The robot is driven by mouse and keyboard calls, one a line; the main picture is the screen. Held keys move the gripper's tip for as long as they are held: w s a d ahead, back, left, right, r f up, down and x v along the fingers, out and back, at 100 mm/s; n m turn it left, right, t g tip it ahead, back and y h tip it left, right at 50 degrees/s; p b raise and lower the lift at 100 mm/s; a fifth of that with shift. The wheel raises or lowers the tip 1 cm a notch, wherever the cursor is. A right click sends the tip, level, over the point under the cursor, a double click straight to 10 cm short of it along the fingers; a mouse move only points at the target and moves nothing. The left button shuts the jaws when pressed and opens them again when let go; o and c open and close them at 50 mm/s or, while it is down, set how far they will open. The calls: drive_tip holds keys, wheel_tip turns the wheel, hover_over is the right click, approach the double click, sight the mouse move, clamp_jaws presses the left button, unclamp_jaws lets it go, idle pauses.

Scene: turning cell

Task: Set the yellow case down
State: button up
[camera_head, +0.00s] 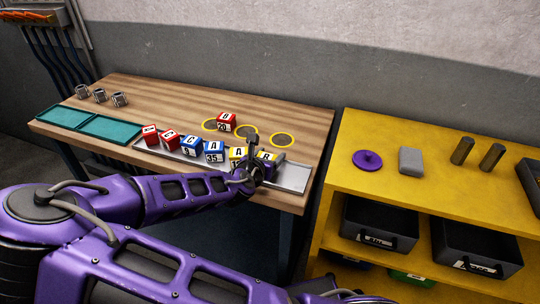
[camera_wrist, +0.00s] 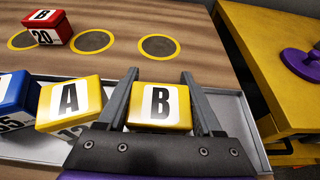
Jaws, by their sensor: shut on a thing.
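A yellow case marked B (camera_wrist: 161,106) is between the two fingers of my gripper (camera_wrist: 159,82), which is shut on it. It is at the right part of the metal tray (camera_wrist: 238,125); I cannot tell whether it touches the tray floor. In the head view my gripper (camera_head: 255,160) partly hides this case (camera_head: 270,155). A second yellow case, marked A (camera_wrist: 69,103), stands just left of my left finger, slightly turned. It also shows in the head view (camera_head: 237,153).
Blue cases (camera_head: 213,152) and red cases (camera_head: 150,134) stand farther left in the tray. A yellow shelf (camera_head: 350,130) stands right of the bench.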

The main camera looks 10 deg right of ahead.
drive_tip(key=shift+f, duration=0.25)
drive_tip(key=o, duration=1.2)
drive_tip(key=shift+o, duration=0.2)
drive_tip(key=shift+s+a+r, duration=0.15)
drive_tip(key=shift+s+r, duration=0.05)
drive_tip(key=shift+r, duration=0.1)
drive_tip(key=p+v, duration=0.2)
drive_tip(key=v, duration=0.9)
drive_tip(key=shift+s+a+r, duration=0.1)
drive_tip(key=shift+s+r, duration=0.05)
drive_tip(key=shift+s, duration=0.05)
